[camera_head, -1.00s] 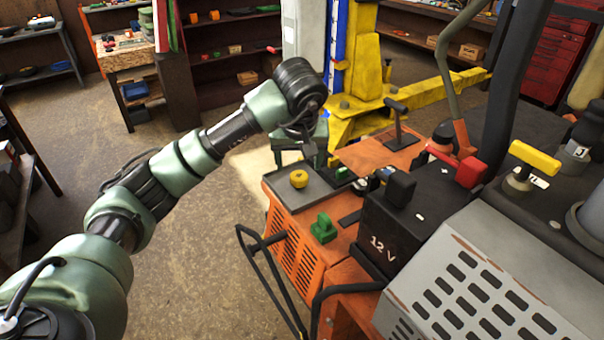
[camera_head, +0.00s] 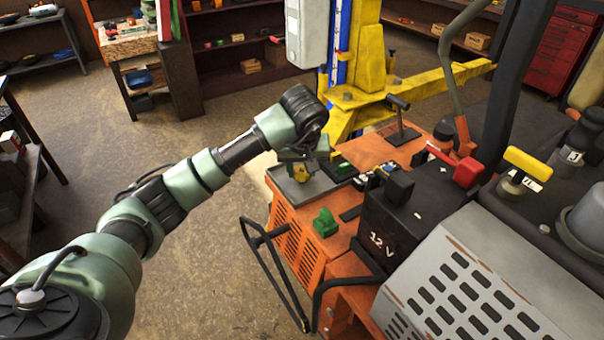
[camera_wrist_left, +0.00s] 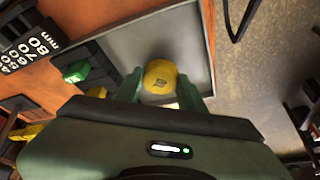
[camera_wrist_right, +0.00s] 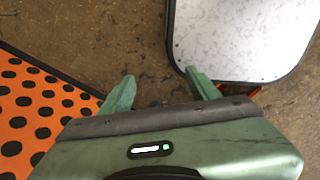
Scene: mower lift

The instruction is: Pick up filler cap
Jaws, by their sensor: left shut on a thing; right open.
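The filler cap, a round yellow cap (camera_head: 302,175), is at the shallow grey tray on top of the orange machine. It also shows in the left wrist view (camera_wrist_left: 160,77), between the green fingers. My left gripper (camera_head: 299,163) is shut on the cap from above and partly hides it in the head view. I cannot tell whether the cap touches the tray floor. My right gripper (camera_wrist_right: 162,86) is open and empty above the brown floor; it is not seen in the head view.
The grey tray (camera_head: 290,190) has a low rim. Near it are a green clip-like part (camera_head: 325,222), a black 12 V battery (camera_head: 385,225) and a black-handled lever (camera_head: 400,120). An orange perforated panel (camera_wrist_right: 35,110) and a pale plate (camera_wrist_right: 240,40) flank the right gripper.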

